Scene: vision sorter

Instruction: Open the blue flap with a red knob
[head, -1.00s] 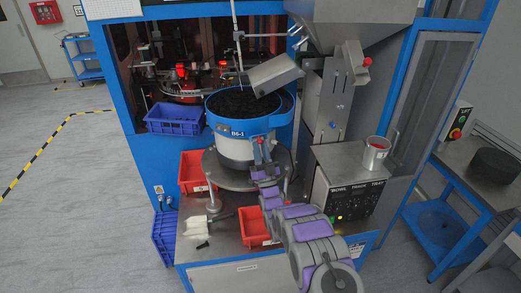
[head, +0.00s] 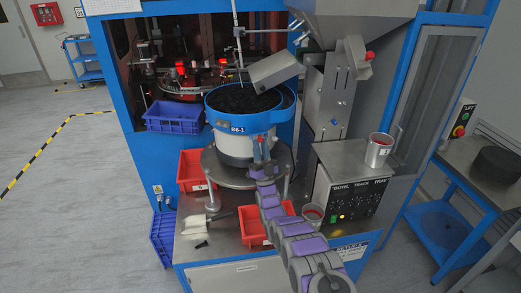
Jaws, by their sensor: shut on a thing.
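The bowl feeder marked B6-1 (head: 234,152) has a blue rim and holds dark parts. A small blue flap (head: 262,150) is on its front right side, with a bit of red, the knob (head: 259,137), at its top. My gripper (head: 261,160) is at this flap, at the end of my arm coming up from the bottom right. It is shut on the red knob, though the fingers are small and partly hide the contact. How far the flap stands open cannot be told.
Red bins (head: 193,170) and (head: 252,232) stand left of the bowl and before it. A metal cup (head: 378,151) stands on the control box (head: 345,185); another cup (head: 312,214) is right of my arm. A metal chute (head: 275,72) hangs over the bowl.

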